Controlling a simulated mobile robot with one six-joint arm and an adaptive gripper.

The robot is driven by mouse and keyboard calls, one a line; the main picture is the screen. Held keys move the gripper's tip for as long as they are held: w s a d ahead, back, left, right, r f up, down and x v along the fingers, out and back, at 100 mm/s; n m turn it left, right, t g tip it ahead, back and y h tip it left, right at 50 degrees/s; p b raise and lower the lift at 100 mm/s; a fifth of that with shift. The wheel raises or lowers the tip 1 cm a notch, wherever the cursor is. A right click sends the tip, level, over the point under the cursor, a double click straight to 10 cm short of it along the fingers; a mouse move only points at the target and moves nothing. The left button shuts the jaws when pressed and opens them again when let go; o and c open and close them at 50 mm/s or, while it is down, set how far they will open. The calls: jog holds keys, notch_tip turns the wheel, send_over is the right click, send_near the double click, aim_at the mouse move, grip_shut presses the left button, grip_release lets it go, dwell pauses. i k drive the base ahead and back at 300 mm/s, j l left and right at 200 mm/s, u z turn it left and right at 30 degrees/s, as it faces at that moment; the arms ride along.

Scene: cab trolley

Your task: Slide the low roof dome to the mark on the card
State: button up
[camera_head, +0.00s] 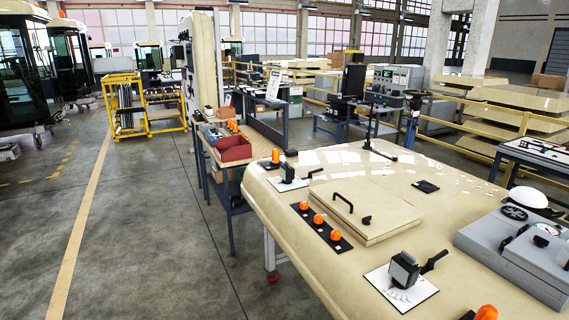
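Several small orange domes stand on the cream roof panel (300,252). Three sit in a row on a black strip (335,237), the middle one being an orange dome (318,219). A taller orange dome (276,156) stands at the far left corner, and another orange dome (486,313) is cut off by the bottom edge. I cannot tell which is the low roof dome. A white card (425,291) with fine dark markings lies near the front, with a grey-black block (404,270) on it. A smaller white card (287,184) carries a dark knob. My gripper is not in view.
A raised cream hatch (385,217) with black handles covers the panel's middle. A flat black piece (425,186) lies behind the hatch. Floor at left is open.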

aim_at(531, 199)
jog(key=i+j, duration=1.65)
jog(key=i, duration=1.15)
jog(key=z, duration=2.6)
jog(key=k+l, duration=0.1)
jog(key=l, duration=1.7)
jog(key=i+l+u, duration=0.1)
jog(key=l, duration=1.3)
jog(key=i+l, duration=0.25)
jog(key=l, duration=0.15)
jog(key=i+l, duration=0.25)
jog(key=i+l+u, duration=0.1)
jog(key=i+l, duration=0.15)
jog(key=l, duration=0.25)
jog(key=i+l, duration=0.2)
jog(key=l, duration=0.2)
jog(key=i+l, duration=0.25)
jog(key=l, duration=0.15)
jog(key=i+l, duration=0.2)
jog(key=l, duration=0.2)
jog(key=i+j, duration=0.25)
jog(key=i, duration=0.2)
jog(key=i+j+u, duration=0.1)
jog(key=i+j, duration=0.15)
jog(key=i, duration=0.25)
jog(key=i+j, duration=0.25)
jog(key=i, duration=0.2)
jog(key=i+j, duration=0.2)
jog(key=i, duration=0.25)
jog(key=u, duration=0.05)
